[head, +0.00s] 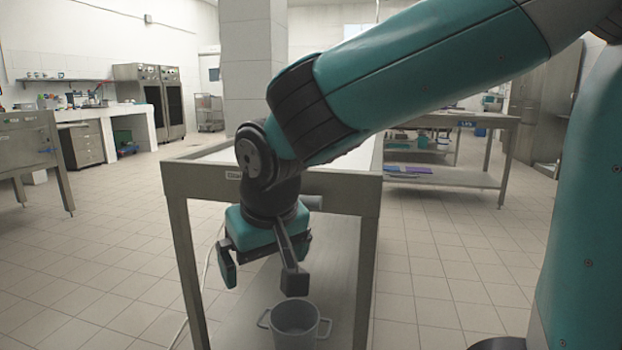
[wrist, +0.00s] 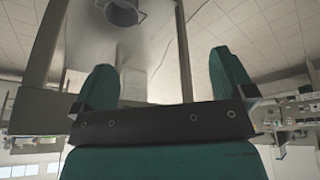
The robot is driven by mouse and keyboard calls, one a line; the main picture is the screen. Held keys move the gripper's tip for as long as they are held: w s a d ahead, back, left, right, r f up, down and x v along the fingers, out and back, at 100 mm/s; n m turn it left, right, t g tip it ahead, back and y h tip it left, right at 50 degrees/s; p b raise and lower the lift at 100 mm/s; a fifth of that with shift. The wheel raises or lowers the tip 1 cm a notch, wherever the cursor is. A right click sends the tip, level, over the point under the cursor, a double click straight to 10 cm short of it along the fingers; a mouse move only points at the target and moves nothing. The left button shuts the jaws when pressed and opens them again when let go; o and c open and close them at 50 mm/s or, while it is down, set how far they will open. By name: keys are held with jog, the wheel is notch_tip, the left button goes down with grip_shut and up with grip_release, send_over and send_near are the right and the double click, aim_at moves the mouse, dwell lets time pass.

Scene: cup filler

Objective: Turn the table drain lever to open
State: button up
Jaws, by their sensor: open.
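My gripper (head: 262,258) points downward beside the front edge of the table (head: 275,187), below its top. Its two teal fingers stand wide apart in the wrist view (wrist: 163,65), with nothing held between them. A narrow upright bar (wrist: 183,50) shows between the fingers in the wrist view; I cannot tell whether it is a table leg or part of the drain. I cannot make out the drain lever in either view. My arm covers part of the table top and its front edge.
A grey two-handled pot (head: 295,322) stands on the table's lower shelf (head: 338,265), below my gripper; it also shows in the wrist view (wrist: 122,12). A front table leg (head: 187,265) is left of the gripper. Tiled floor (head: 90,250) is clear at the left.

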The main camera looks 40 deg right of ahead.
jog(key=w+d+r+m+t+h+p, duration=0.1)
jog(key=w+d+r+m+h+p, duration=0.15)
jog(key=w+d+r+m, duration=0.35)
jog(key=w+d+r+m+t+h+p, duration=0.1)
jog(key=d+r+m+h, duration=0.1)
jog(key=r+m+h, duration=0.35)
jog(key=shift+n+y, duration=0.9)
jog(key=shift+n, duration=0.05)
jog(key=b+x, duration=0.1)
jog(key=x, duration=0.4)
jog(key=b+x, duration=0.2)
jog(key=x, duration=0.3)
jog(key=b+x, duration=0.1)
jog(key=x, duration=0.4)
jog(key=shift+w+d+r+b, duration=0.1)
jog(key=shift+w+d+b, duration=0.1)
jog(key=shift+d+b, duration=0.2)
jog(key=c, duration=1.1)
